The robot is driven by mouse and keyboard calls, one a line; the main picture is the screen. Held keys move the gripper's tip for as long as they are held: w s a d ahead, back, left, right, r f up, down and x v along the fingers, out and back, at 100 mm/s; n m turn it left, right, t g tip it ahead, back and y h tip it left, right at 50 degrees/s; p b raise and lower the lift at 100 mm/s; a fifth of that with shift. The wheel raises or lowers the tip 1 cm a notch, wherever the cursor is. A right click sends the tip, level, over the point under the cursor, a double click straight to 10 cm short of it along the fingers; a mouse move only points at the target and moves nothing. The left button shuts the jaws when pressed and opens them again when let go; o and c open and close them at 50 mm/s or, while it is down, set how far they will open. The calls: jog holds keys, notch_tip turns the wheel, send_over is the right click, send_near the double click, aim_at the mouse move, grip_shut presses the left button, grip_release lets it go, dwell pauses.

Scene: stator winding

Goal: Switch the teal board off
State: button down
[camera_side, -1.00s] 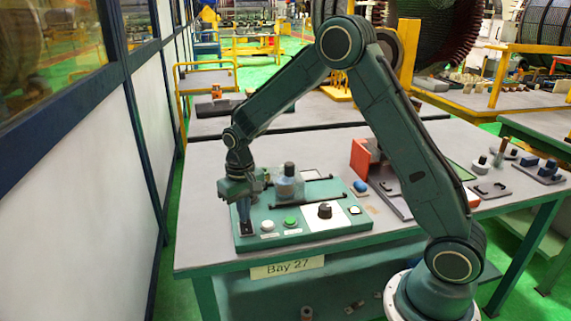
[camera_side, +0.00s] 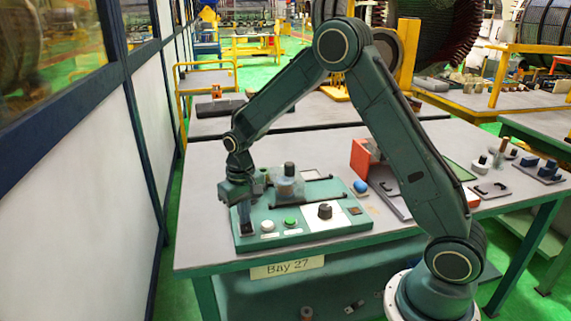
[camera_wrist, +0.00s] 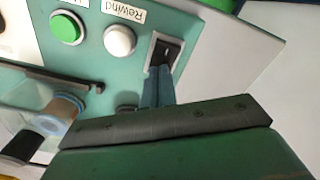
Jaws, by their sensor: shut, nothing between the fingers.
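The teal board (camera_side: 300,232) lies flat near the front of the bench. A dark rocker switch in a pale frame (camera_wrist: 166,50) sits at its left end. My gripper (camera_side: 244,230) points down at this switch. In the wrist view its shut, empty fingers (camera_wrist: 158,82) are at the switch's near edge; I cannot tell whether they touch it. A small square lamp (camera_side: 354,211) at the board's right end is dark brown. Between them are a white button (camera_side: 267,226) labelled Rewind, a green button (camera_side: 290,222) and a black knob (camera_side: 325,211) on a white plate.
A clear cover with a dark-topped post (camera_side: 289,180) and a black bar stand at the board's back. The bench (camera_side: 205,200) is bare left of the board.

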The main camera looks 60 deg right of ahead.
jog(key=shift+r, duration=3.5)
jog(key=shift+r, duration=0.1)
jog(key=s+a+r+n+t, duration=0.1)
jog(key=s+a+r+t, duration=0.15)
jog(key=s+r, duration=0.95)
jog(key=s+r+n+t, duration=0.2)
jog(key=s+t, duration=0.1)
jog(key=s, duration=1.3)
